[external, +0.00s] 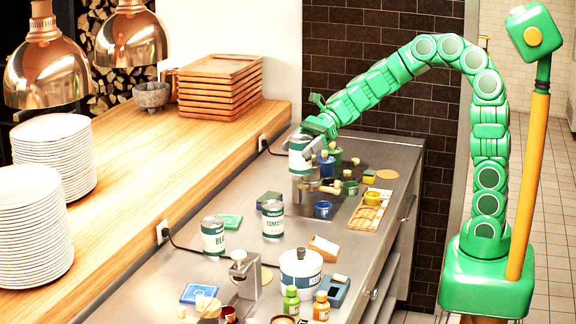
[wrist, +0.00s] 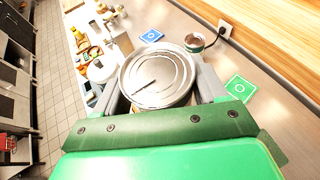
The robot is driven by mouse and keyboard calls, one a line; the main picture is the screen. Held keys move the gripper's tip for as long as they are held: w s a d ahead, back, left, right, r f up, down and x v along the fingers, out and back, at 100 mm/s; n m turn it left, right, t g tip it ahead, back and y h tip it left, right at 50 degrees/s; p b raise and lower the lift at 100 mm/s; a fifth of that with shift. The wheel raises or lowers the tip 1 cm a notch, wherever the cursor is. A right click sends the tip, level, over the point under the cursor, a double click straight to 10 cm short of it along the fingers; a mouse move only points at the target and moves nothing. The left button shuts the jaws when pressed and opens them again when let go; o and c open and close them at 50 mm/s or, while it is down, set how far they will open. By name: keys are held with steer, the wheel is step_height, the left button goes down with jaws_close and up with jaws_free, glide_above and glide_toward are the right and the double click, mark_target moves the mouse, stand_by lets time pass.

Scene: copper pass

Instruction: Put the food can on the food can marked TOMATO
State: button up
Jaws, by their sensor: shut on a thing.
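My gripper (external: 300,150) is shut on a food can with a white and dark green label (external: 299,160). It holds the can upright above the steel counter, toward the far end. In the wrist view the held can's round metal lid (wrist: 158,78) fills the space between the fingers (wrist: 160,85). The food can marked TOMATO (external: 273,220) stands upright on the counter, apart from the held can and nearer the camera. I cannot make it out in the wrist view, where the held can covers much of the counter.
Another can (external: 212,236), its label starting "BE", stands left of the TOMATO can and shows in the wrist view (wrist: 194,42). A dark box (external: 270,198) lies behind the TOMATO can. A green card (external: 230,221), a white tub (external: 300,272) and small jars are nearby.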

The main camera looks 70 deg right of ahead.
steer(key=shift+w+a+f, duration=0.3)
steer(key=shift+w+f, duration=1)
steer(key=shift+f, duration=0.4)
steer(key=shift+w+a+f, duration=0.3)
steer(key=shift+w+f, duration=0.95)
steer(key=shift+f, duration=0.45)
steer(key=shift+w+a+f, duration=0.3)
steer(key=shift+w+f, duration=1)
steer(key=shift+f, duration=0.4)
steer(key=shift+f, duration=0.15)
steer(key=o, duration=1.4)
steer(key=shift+s+d+r, duration=0.1)
steer(key=shift+d+r, duration=0.15)
steer(key=v, duration=1.1)
steer(key=shift+s+d, duration=0.15)
steer(key=shift+s, duration=0.05)
